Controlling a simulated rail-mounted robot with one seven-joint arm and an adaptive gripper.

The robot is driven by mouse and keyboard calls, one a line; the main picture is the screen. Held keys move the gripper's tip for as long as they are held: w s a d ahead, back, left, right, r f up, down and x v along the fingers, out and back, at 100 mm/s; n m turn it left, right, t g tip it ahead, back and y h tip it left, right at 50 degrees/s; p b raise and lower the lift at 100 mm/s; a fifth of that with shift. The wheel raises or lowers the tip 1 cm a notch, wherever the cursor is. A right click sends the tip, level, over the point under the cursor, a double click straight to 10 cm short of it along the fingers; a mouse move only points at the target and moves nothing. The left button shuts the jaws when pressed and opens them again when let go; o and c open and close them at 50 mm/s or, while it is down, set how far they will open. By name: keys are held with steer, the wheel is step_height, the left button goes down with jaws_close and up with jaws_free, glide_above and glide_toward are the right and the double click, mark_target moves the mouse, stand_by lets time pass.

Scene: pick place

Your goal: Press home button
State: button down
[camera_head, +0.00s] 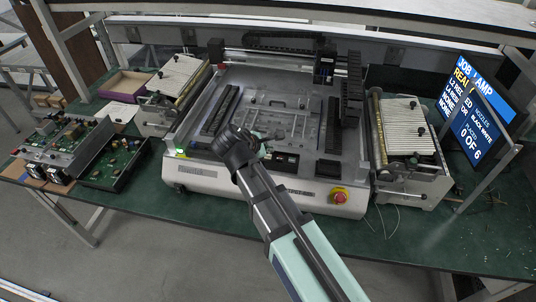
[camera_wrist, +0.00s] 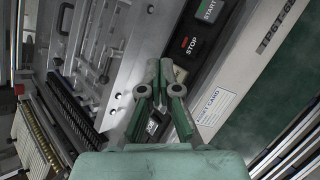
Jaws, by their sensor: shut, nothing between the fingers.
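The black control panel (camera_head: 285,162) lies at the front of the pick-and-place machine (camera_head: 330,185). I cannot tell whether the tips touch. My gripper (camera_head: 264,151) partly shows in the head view.
A red emergency stop (camera_head: 339,196) sits at the machine's front right. A feeder (camera_head: 408,135) stands at right and another (camera_head: 175,78) at left. A monitor (camera_head: 470,115) is at far right. Circuit boards (camera_head: 110,162) lie at left. The green bench front (camera_head: 430,235) is mostly clear.

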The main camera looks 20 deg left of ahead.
mark_target(267, 157)
steer(key=shift+r+p, duration=2.05)
steer(key=shift+r, duration=0.45)
